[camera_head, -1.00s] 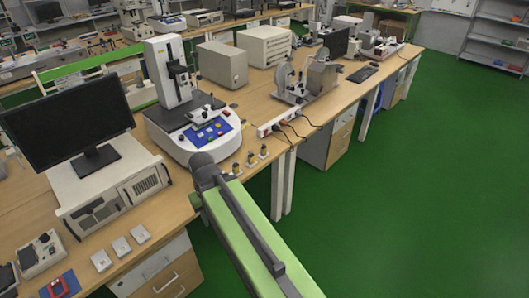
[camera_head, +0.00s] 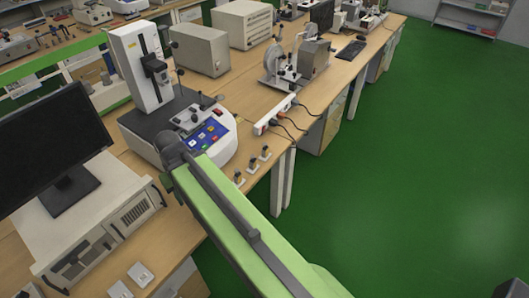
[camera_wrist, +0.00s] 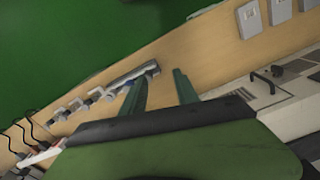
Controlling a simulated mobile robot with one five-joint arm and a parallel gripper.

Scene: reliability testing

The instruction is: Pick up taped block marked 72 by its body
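No marking 72 is readable, so I cannot tell which thing is the taped block. Small dark-topped pieces (camera_head: 252,166) stand in a row along the bench's front edge in the head view. Similar pieces (camera_wrist: 79,105) line the bench edge in the wrist view. Pale flat blocks (camera_head: 141,274) lie at the lower left of the head view; pale blocks with grey faces also show at the top right of the wrist view (camera_wrist: 250,19). My gripper (camera_wrist: 158,76) is open, its two green fingers apart over the bench edge, near the end of a grey bar (camera_wrist: 135,76). The head view hides my gripper.
The wooden bench (camera_head: 207,223) carries a monitor (camera_head: 48,148) on a pale computer case (camera_head: 90,225), a testing machine (camera_head: 140,70) with a blue panel, and a white power strip (camera_head: 275,116) with cables. The green floor (camera_head: 400,170) at right is clear.

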